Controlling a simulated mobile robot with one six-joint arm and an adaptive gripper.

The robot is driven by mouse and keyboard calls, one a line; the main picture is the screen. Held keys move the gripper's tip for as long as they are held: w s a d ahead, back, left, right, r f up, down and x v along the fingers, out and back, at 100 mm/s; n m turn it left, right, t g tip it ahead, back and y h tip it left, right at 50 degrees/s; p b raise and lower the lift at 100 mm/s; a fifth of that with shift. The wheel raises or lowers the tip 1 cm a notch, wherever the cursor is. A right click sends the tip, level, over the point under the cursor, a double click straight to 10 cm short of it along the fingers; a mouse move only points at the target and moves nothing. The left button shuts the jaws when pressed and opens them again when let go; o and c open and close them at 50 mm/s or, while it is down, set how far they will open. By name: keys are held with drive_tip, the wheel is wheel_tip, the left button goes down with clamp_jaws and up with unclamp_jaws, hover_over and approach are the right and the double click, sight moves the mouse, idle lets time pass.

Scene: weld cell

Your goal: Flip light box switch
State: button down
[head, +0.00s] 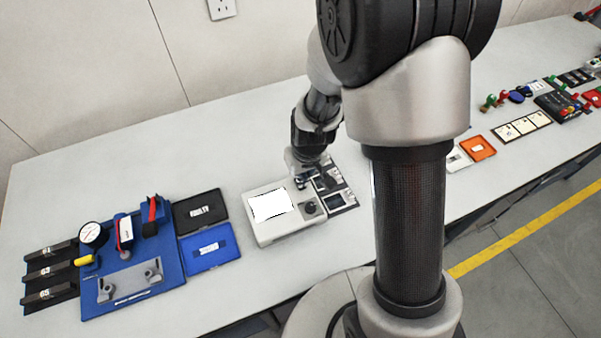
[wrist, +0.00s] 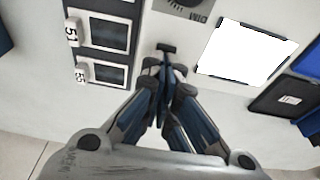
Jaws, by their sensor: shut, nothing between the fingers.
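The light box (head: 285,228) is a pale box on the table with a bright white lit panel (head: 270,204) on top and a dark round knob (head: 310,207) at its right. In the wrist view the lit panel (wrist: 246,54) is at the upper right and the knob, beside the letters DIM, is cut off at the top edge. A small black switch (wrist: 166,48) shows just ahead of my fingertips. My gripper (wrist: 160,68) is shut and empty, with its tips close to the switch; I cannot tell whether they touch. In the head view my gripper (head: 304,180) is over the box's far side.
A panel with dark windows and tags (wrist: 104,38) stands beside the box. Black (head: 201,211) and blue (head: 209,247) trays lie left of the box. A blue fixture board with a dial gauge (head: 93,234) is farther left. Bare table lies behind the box.

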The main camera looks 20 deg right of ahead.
drive_tip(key=shift+s+f+b, duration=0.15)
drive_tip(key=shift+f+b, duration=0.4)
drive_tip(key=shift+b, duration=0.15)
drive_tip(key=shift+s+d+b, duration=0.1)
drive_tip(key=shift+s+b, duration=0.35)
drive_tip(key=shift+s, duration=0.05)
drive_tip(key=shift+w, duration=0.1)
